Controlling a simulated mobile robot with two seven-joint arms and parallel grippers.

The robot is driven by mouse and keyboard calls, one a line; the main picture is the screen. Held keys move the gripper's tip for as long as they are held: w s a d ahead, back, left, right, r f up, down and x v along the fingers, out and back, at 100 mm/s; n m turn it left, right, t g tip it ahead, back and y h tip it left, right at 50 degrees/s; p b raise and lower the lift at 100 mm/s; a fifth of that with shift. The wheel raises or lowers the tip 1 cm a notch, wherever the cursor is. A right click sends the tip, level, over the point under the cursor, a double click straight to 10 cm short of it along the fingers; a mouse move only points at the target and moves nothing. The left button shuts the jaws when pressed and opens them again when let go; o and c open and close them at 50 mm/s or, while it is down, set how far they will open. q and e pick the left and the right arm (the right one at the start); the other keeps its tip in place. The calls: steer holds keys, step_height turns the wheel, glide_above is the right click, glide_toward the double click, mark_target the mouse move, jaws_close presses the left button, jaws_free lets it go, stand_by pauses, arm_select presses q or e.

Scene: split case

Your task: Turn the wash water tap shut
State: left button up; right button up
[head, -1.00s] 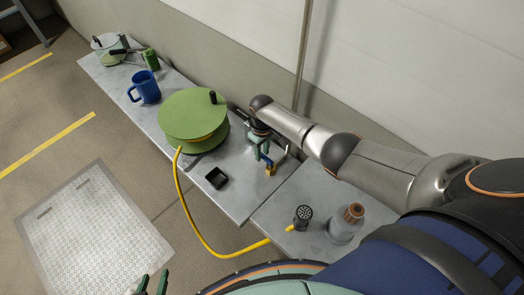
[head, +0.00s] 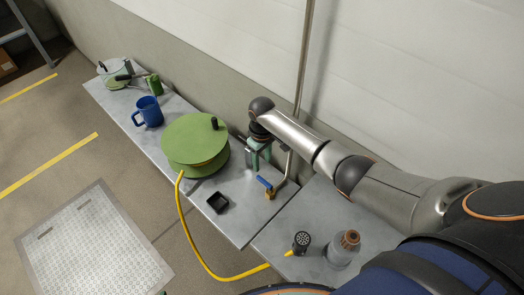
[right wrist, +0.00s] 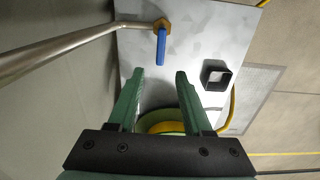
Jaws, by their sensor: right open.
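The tap has a brass body (head: 270,195) at the end of a bent metal pipe and a blue lever (head: 264,183). In the right wrist view the blue lever (right wrist: 161,50) points from the brass body (right wrist: 161,25) toward my gripper, roughly crosswise to the pipe. My right gripper (head: 258,160) is open and empty, between the green reel and the tap, apart from the lever. In the right wrist view its two green fingers (right wrist: 156,80) are spread, with the lever beyond the gap between their tips. My left gripper does not show clearly.
A green hose reel (head: 195,140) with a yellow hose (head: 188,225) stands beside my right gripper. A small black open box (head: 217,202) lies near the bench's front edge. A spray head (head: 301,242) and grey bottle (head: 343,250) stand right; a blue mug (head: 147,112) stands left.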

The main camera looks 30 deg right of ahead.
steer(key=shift+r, duration=1.55)
